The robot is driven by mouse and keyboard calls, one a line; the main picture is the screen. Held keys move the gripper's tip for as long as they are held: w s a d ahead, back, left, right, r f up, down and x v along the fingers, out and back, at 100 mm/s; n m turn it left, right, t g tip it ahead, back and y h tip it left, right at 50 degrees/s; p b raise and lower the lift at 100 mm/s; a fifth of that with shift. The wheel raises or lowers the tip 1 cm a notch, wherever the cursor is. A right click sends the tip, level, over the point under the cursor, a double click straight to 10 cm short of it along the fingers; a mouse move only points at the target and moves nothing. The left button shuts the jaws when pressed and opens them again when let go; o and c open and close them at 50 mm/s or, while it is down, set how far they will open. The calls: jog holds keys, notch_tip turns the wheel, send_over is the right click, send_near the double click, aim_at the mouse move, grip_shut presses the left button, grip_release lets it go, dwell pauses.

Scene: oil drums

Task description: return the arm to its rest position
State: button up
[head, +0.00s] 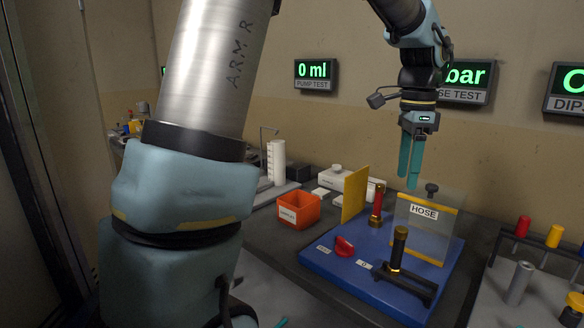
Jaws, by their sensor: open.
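My gripper (411,160) hangs in the upper right of the head view with its teal fingers pointing down. It is in the air above the back part of the blue board (335,263) on the bench, and nothing shows between its fingers. The fingers look close together from this angle. My arm fills the left and centre of the view and bends over the top edge, so part of it is out of sight.
The board carries a clear HOSE panel (423,228), a yellow plate (355,194), a red knob (344,246) and a black-handled fitting (398,248). An orange bin (298,211) stands left of it. A rack with coloured caps (554,236) is at right. Wall displays (315,75) hang behind.

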jog(key=w+a+f+n, duration=0.1)
jog(key=a+f+n, duration=0.3)
jog(key=a, duration=0.4)
jog(key=w+a+f+n, duration=0.1)
jog(key=a+f+n, duration=0.35)
jog(key=a, duration=0.35)
jog(key=s+a+f+n, duration=0.2)
jog(key=a+n, duration=0.2)
jog(key=a, duration=0.3)
jog(key=s+a+f+n+t, duration=0.1)
jog(key=s+a+f+n, duration=0.2)
jog(key=a+n, duration=0.2)
jog(key=shift+s+a+f+t, duration=0.15)
jog(key=shift+s+a+t, duration=0.15)
jog(key=shift+a, duration=0.6)
